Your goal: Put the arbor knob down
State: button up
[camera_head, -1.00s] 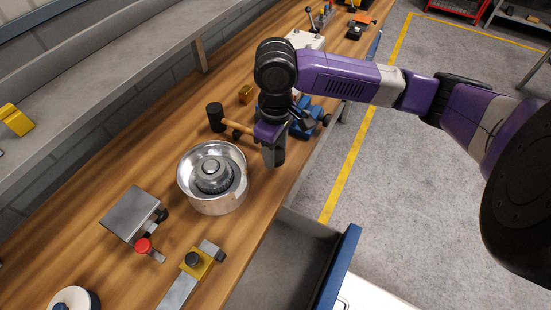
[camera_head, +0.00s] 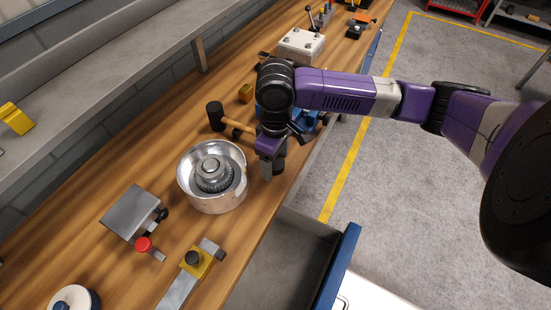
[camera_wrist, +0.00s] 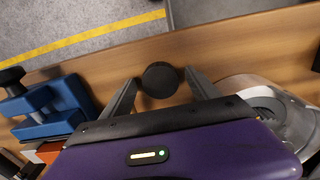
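The arbor knob (camera_head: 280,162) is a dark, round-topped piece at the bench's front edge side, right of the silver bowl. In the wrist view the knob (camera_wrist: 160,79) shows as a black disc between my two fingers, with a gap on each side. My gripper (camera_wrist: 161,78) is open around it, pointing down. In the head view my gripper (camera_head: 272,168) is low over the wooden bench, and one grey finger shows left of the knob. The knob appears to stand on the bench; its base is partly hidden.
A silver bowl (camera_head: 186,182) holding a geared part (camera_head: 213,174) stands close left of my gripper. A mallet (camera_head: 216,115) and a blue vise (camera_wrist: 52,108) are nearby. An open drawer (camera_head: 338,268) juts out below the front edge.

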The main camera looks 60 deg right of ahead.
aim_at(276, 163)
jog(key=shift+r, duration=0.1)
